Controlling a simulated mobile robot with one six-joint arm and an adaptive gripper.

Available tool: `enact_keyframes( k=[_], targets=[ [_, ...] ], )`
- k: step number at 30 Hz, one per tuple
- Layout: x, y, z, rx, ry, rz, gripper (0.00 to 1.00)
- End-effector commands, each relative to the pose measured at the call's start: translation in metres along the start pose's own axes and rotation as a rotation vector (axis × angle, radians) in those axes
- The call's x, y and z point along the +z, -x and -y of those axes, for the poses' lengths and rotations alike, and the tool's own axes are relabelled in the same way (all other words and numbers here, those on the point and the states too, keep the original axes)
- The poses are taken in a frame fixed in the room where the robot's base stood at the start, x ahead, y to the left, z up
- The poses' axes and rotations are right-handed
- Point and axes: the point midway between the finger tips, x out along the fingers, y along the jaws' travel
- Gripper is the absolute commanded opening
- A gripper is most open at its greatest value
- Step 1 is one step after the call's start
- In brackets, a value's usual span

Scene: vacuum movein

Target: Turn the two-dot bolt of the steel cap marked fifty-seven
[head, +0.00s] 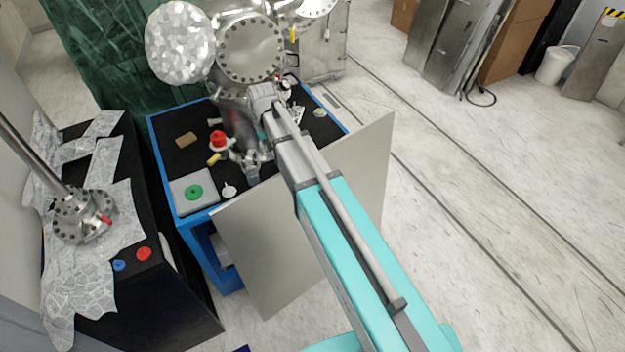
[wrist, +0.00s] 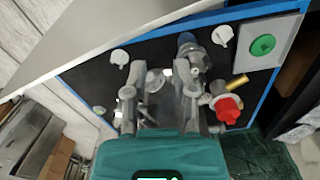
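My gripper (wrist: 158,70) is open, its two grey fingers spread and pointing down over the black top of a blue-edged bench; in the head view it (head: 252,165) is partly blurred and hard to separate from the metal parts. A small round steel part (wrist: 154,80) shows between the fingers in the wrist view, apparently below the tips. I cannot tell whether the fingers touch it. A larger shiny steel fitting (wrist: 197,58) stands just beyond the right finger. No number fifty-seven and no two-dot mark is readable, so I cannot tell which part is the marked cap.
A red-topped fitting (wrist: 227,108) stands right of the gripper, with a yellow cylinder (wrist: 237,83) beside it. White tag-like pieces (wrist: 222,35) and a grey plate with a green disc (wrist: 263,45) lie on the bench (head: 153,140). A large pale panel (head: 300,230) stands along its near side.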

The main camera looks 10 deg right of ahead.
Motion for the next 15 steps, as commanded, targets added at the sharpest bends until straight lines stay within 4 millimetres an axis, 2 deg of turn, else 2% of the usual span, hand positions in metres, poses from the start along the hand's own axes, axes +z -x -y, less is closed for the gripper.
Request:
enact_keyframes(
  k=[1,15],
  targets=[
    [0.009,-0.002,-0.006,0.000,0.006,0.000,0.35],
    [0.060,-0.010,-0.045,0.000,0.101,0.000,0.35]
  ],
)
